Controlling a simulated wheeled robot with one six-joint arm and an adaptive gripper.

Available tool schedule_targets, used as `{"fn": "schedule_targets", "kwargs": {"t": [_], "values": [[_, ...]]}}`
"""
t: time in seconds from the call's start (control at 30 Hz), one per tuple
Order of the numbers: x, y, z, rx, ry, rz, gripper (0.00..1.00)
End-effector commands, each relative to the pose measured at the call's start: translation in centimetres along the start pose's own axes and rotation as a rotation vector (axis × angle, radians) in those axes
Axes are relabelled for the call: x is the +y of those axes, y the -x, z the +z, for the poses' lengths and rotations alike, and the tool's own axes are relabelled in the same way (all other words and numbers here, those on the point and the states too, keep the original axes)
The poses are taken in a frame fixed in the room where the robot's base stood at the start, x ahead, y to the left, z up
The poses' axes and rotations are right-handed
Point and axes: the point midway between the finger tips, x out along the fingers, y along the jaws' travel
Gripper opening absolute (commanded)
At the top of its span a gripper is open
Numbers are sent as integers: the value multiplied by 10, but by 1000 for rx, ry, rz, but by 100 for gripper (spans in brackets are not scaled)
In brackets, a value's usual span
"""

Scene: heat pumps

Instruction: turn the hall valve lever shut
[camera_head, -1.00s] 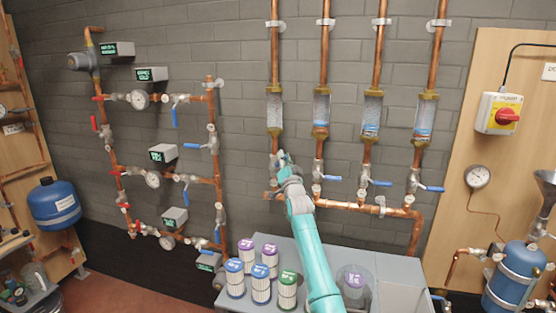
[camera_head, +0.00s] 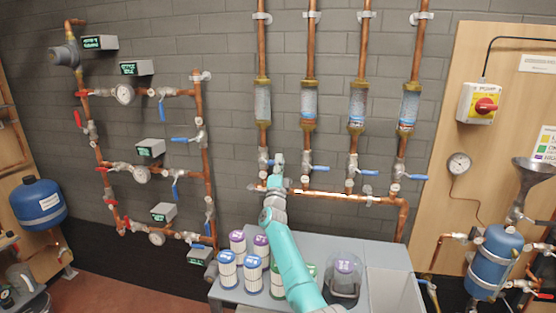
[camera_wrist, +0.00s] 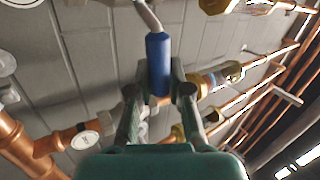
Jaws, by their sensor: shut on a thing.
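My gripper (camera_head: 277,165) is at the leftmost of the valves under the sight glasses on the back wall. In the wrist view, my gripper (camera_wrist: 160,85) is shut on a blue lever handle (camera_wrist: 158,55), whose bare metal neck runs up from the jaws. In the head view my gripper mostly hides this lever and I cannot tell its exact angle. The leftmost valve body (camera_head: 263,158) shows just left of my gripper. No readable label marks this lever as the hall one.
Other blue levers (camera_head: 320,168) stick out to the right, close by. A copper pipe (camera_head: 335,195) runs across below. A grey bench (camera_head: 225,293) with several filter cartridges (camera_head: 227,270) stands under my arm. A blue vessel (camera_head: 497,262) stands at right.

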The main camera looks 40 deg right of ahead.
Motion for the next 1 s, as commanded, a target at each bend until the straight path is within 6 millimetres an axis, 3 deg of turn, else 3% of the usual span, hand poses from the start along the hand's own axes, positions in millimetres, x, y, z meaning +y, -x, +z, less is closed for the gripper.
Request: {"fn": "schedule_targets", "kwargs": {"t": [0.3,0.87,0.9,1.0], "values": [[11,7,2,69,-108,6,0],[13,9,1,85,-131,5,0],[13,9,1,85,-131,5,26],[13,9,1,85,-130,4,44]]}}
